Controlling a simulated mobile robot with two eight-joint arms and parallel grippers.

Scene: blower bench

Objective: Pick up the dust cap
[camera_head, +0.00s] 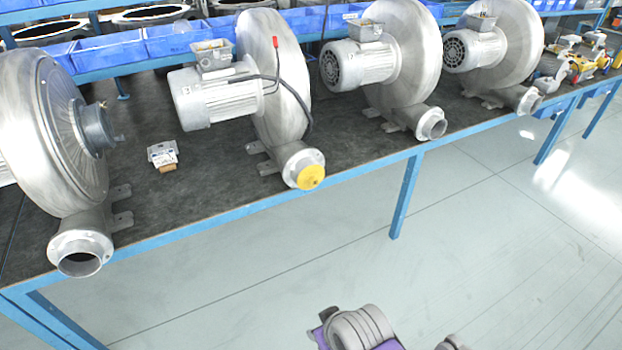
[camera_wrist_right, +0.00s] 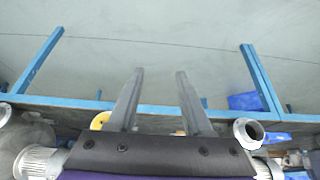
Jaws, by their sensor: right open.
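The dust cap (camera_head: 311,177) is a round yellow disc on the outlet mouth of the second blower (camera_head: 284,95) from the left, at the bench's front edge. In the right wrist view the yellow cap (camera_wrist_right: 98,121) shows low on the left, partly hidden by the left finger and the gripper body. My right gripper (camera_wrist_right: 160,72) is open, with nothing between its fingers. The fingers are apart from the cap. In the head view only grey and purple parts of my own arm show at the bottom, without fingers. My left gripper is not in view.
Other blowers (camera_head: 400,65) stand along the dark bench top (camera_head: 215,190), some with bare outlets at its edge. A small metal box (camera_head: 162,152) lies on the bench. Blue bins (camera_head: 108,52) line the back. Blue legs (camera_head: 405,195) stand below; the floor in front is clear.

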